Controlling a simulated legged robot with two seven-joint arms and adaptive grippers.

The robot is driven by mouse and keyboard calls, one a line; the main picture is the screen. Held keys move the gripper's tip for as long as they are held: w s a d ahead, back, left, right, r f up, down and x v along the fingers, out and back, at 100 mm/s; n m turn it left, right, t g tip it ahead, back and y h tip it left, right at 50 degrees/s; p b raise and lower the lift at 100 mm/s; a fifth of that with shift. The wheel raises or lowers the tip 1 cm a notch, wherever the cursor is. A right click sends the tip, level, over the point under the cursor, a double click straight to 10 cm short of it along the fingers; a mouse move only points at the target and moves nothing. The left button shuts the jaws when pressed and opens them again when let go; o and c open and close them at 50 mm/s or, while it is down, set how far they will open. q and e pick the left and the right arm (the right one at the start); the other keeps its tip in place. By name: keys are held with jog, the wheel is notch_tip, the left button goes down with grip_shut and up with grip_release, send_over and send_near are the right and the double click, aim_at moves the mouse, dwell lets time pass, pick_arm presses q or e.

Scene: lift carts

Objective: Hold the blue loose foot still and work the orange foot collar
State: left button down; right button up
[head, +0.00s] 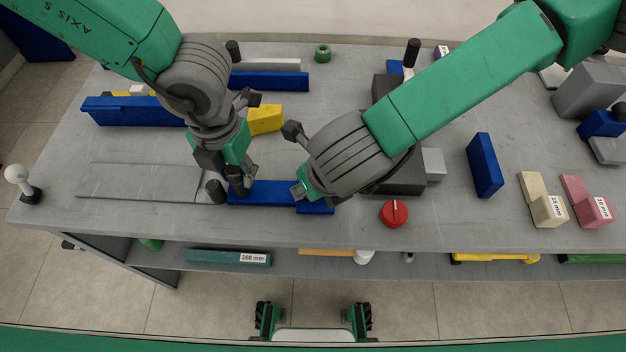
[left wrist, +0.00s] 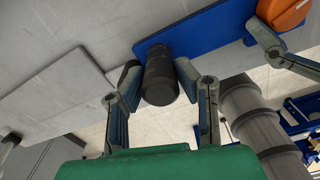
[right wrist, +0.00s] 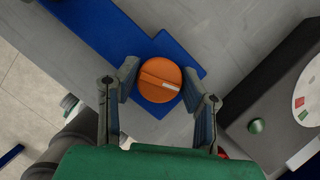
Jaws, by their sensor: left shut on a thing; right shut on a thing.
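The blue loose foot (head: 262,192) is a flat blue plate near the bench's front edge. It also shows in the left wrist view (left wrist: 205,38) and the right wrist view (right wrist: 112,32). A black post (left wrist: 160,80) stands at its left end. My left gripper (head: 238,182) is shut on this post, one finger on each side. The orange foot collar (right wrist: 159,82), a round knob with a pale line, sits on the plate's other end. My right gripper (head: 303,190) is shut on the collar and hides it in the head view. The collar's edge shows in the left wrist view (left wrist: 285,12).
A grey plate (head: 140,183) lies left of the foot. A red knob (head: 394,214) and an upright blue block (head: 484,165) are to the right. Blue bars and a yellow block (head: 265,120) lie behind. A shelf with several parts, including a 260 mm bar (head: 228,257), runs below.

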jog(key=o, duration=1.1)
jog(key=shift+o, duration=0.2)
jog(key=v, duration=1.2)
jog(key=shift+d, duration=0.1)
pick_arm(q)
jog(key=c, duration=1.1)
grip_release()
jog(key=shift+c, duration=0.2)
jog(key=shift+r, duration=0.1)
